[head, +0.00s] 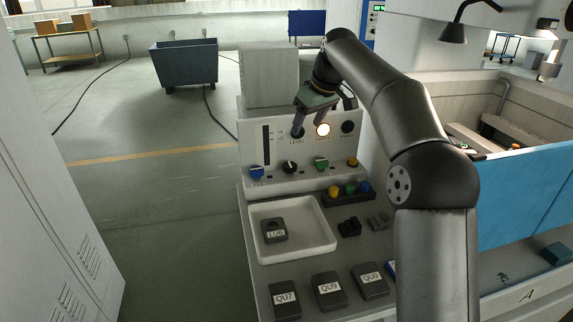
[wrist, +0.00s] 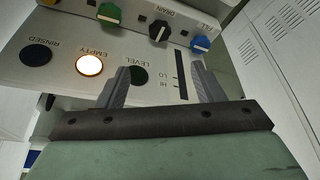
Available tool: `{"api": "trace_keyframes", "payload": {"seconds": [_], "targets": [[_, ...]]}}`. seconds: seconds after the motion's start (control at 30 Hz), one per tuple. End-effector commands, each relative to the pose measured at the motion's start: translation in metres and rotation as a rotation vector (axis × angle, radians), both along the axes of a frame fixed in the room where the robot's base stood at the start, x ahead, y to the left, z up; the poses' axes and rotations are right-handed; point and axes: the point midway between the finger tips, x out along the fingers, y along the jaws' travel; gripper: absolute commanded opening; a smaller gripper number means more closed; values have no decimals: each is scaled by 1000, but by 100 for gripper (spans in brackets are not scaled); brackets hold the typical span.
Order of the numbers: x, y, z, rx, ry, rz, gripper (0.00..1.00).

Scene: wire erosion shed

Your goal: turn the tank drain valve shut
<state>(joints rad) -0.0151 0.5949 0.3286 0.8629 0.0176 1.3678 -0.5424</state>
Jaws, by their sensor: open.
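The drain valve is a black knob (head: 290,167) on the sloped front strip of the control panel, between a blue knob and a green knob. It also shows in the wrist view (wrist: 158,31), beside the word DRAIN, with a pale pointer line slanting across it. My gripper (head: 312,123) is open and empty in front of the panel's upright face, above the knob row. In the wrist view its two fingers (wrist: 160,70) stand apart over the LEVEL area, clear of the drain knob. Nothing hides the knob.
The EMPTY lamp (head: 323,129) is lit; the LEVEL lamp (wrist: 138,76) and RINSED lamp (wrist: 36,55) are dark. Blue (head: 257,172), green (head: 322,165) and yellow (head: 352,162) knobs flank the drain knob. A white tray (head: 262,252) and labelled blocks lie on the bench below.

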Motion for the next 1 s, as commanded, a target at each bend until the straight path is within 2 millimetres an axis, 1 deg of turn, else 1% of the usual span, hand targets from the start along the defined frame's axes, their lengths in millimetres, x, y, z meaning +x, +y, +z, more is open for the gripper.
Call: {"api": "trace_keyframes", "payload": {"seconds": [0.03, 0.17, 0.4, 0.6, 0.7, 0.8, 1.0], "targets": [[1, 2, -10, -1, 5, 1, 61], [8, 9, -34, -1, 4, 0, 61], [22, 24, -83, -2, 5, -1, 61], [33, 35, -119, -1, 3, -1, 61], [37, 39, -133, -1, 3, -3, 61], [40, 42, -142, -2, 1, -2, 61], [43, 44, -149, -1, 0, -3, 61]]}}
